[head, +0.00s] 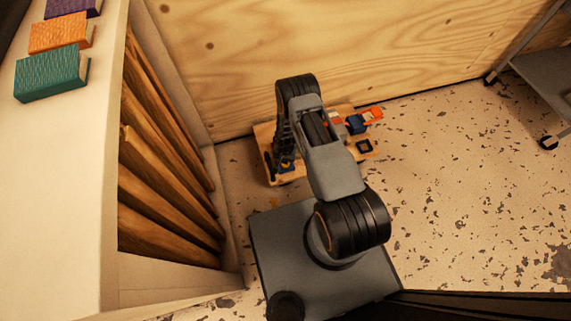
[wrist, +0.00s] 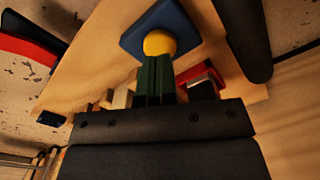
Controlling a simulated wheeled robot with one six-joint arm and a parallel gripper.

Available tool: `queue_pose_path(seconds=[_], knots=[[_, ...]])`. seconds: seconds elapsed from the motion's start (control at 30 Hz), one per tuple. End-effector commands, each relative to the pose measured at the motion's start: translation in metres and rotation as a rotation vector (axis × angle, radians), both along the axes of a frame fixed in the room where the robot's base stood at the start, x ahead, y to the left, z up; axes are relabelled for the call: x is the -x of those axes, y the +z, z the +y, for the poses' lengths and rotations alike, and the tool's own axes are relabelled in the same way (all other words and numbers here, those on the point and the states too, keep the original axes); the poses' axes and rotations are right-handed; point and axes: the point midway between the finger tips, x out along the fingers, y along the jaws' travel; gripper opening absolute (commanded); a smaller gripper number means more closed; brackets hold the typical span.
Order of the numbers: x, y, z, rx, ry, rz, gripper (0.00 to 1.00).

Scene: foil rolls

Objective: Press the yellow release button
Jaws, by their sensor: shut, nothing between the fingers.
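The yellow release button (wrist: 160,43) is a round dome on a dark blue square base (wrist: 178,20), at the top middle of the wrist view. The base sits on a light wooden board (wrist: 95,60). My gripper (wrist: 154,60) is shut and empty, its dark green fingers together. The fingertips overlap the button's lower edge in the wrist view; I cannot tell whether they touch it. In the head view a small yellow spot with blue (head: 285,164) shows beside my arm on the board (head: 272,177), and my fingers are hard to make out.
A black rounded bar (wrist: 248,35) stands close at the right in the wrist view, with a red part (wrist: 205,77) near the fingers. A plywood wall (head: 300,50) rises behind.

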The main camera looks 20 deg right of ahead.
Motion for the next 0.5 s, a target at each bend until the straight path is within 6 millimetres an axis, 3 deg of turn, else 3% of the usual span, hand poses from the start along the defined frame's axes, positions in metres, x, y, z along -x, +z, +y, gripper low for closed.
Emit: queue_pose_path(seconds=[0.5], knots=[[0.000, -0.024, 0.000, 0.000, 0.000, 0.000, 0.00]])
